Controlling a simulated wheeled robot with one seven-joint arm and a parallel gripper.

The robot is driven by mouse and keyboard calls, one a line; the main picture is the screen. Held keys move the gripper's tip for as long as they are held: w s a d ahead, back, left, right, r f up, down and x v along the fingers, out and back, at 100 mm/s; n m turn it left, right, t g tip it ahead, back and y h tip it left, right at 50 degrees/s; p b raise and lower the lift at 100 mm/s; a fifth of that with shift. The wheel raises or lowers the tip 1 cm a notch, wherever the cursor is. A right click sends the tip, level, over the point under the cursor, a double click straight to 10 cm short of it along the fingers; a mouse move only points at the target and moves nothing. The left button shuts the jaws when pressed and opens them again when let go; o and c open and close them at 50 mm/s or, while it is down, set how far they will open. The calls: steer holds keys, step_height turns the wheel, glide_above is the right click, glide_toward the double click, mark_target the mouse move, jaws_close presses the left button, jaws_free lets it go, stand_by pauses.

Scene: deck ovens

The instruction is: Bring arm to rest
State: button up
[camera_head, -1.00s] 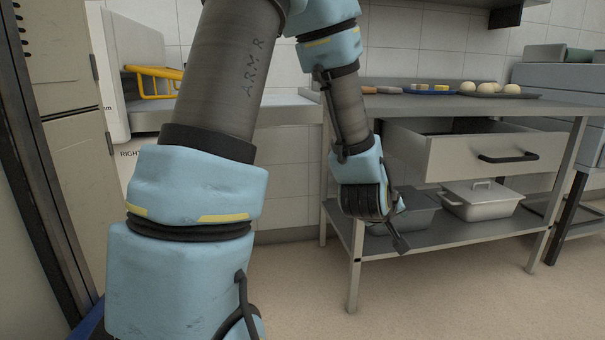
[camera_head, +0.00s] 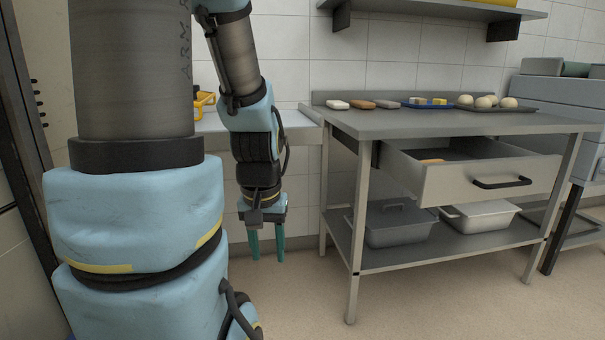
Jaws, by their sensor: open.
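My arm (camera_head: 135,70) fills the left of the view, with light blue covers and grey links. Its forearm hangs down to my gripper (camera_head: 267,257), which points at the floor left of the steel table. The two teal fingers are apart with nothing between them. The gripper is clear of the table (camera_head: 380,128) and its legs.
The table's drawer (camera_head: 490,178) stands open with an orange-brown item (camera_head: 432,161) inside. Dough balls on a dark tray (camera_head: 500,108) and several small items are on top. Lidded pans (camera_head: 400,222) sit on the lower shelf. Floor in front is clear.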

step_height(320, 180, up, 21)
steer(key=p, duration=1.9)
stand_by(0.4)
